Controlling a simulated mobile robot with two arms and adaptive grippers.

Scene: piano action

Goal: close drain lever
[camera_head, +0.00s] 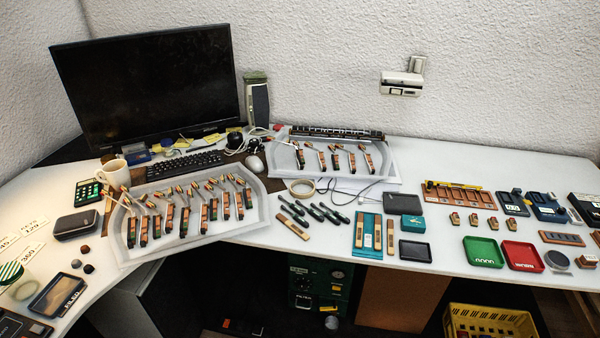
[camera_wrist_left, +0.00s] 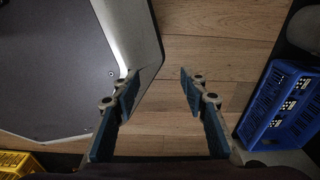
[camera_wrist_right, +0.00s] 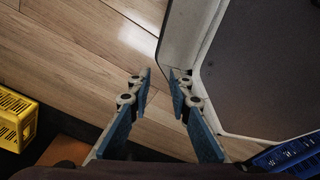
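A dark green unit (camera_head: 318,283) with dials and labels stands in shadow under the table in the head view; a small grey round part (camera_head: 331,322) shows at its lower front. I cannot make out a drain lever. My left gripper (camera_wrist_left: 160,82) is open and empty above the wooden floor in the left wrist view. My right gripper (camera_wrist_right: 160,77) is open with a narrower gap, also empty, in the right wrist view. Neither gripper shows in the head view, and both are away from the green unit as far as I can see.
The white table (camera_head: 290,240) above carries trays of piano hammers, a monitor (camera_head: 148,85), tools and small boxes. A yellow crate (camera_head: 490,322) stands on the floor at right, beside a brown panel (camera_head: 402,298). A blue crate (camera_wrist_left: 275,105) shows in the left wrist view.

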